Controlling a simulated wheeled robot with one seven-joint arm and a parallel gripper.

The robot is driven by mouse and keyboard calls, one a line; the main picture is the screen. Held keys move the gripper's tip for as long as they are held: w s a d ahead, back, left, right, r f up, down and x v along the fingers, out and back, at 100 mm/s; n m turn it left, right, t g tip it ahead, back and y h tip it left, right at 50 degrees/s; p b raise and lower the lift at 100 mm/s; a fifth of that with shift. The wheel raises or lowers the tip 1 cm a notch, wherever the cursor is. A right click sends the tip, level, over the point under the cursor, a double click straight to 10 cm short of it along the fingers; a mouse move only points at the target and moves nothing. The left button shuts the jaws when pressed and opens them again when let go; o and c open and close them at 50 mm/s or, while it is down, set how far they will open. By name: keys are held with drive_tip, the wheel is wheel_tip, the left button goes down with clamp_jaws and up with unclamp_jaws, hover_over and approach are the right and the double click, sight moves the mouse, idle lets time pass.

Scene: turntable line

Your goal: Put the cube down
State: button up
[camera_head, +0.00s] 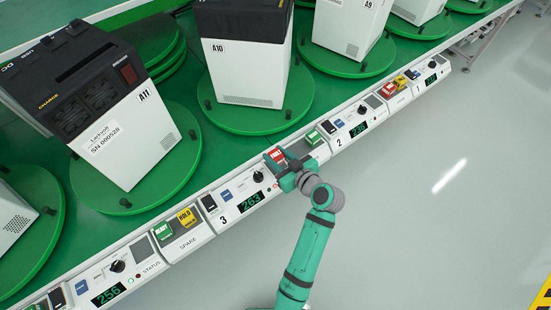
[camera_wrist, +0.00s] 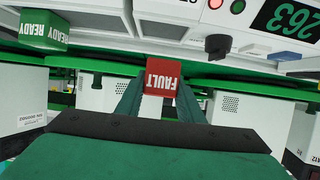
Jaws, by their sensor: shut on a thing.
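A red cube marked FAULT (camera_head: 276,155) is held at the end of my gripper (camera_head: 284,168), over the control strip between panels 2 and 3. In the wrist view the red cube (camera_wrist: 162,70) sits between the two teal fingers (camera_wrist: 160,98), its lettering upside down. My gripper is shut on it. The cube's underside and any gap to the strip are hard to judge. A green READY cube (camera_head: 314,137) sits to the right of my gripper in the head view; it also shows at upper left in the wrist view (camera_wrist: 44,30).
Panel 3 has a display reading 263 (camera_head: 250,202) and a black knob (camera_head: 258,177) left of my gripper. Another green READY cube (camera_head: 163,231) and a yellow HOLD cube (camera_head: 187,216) stand on the SPARE tray (camera_head: 190,239). Green turntables (camera_head: 250,119) carry white units behind.

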sight(280, 164)
drive_tip(key=shift+w+f, duration=0.55)
drive_tip(key=shift+f, duration=1.7)
drive_tip(key=o, duration=1.1)
drive_tip(key=shift+f, duration=0.1)
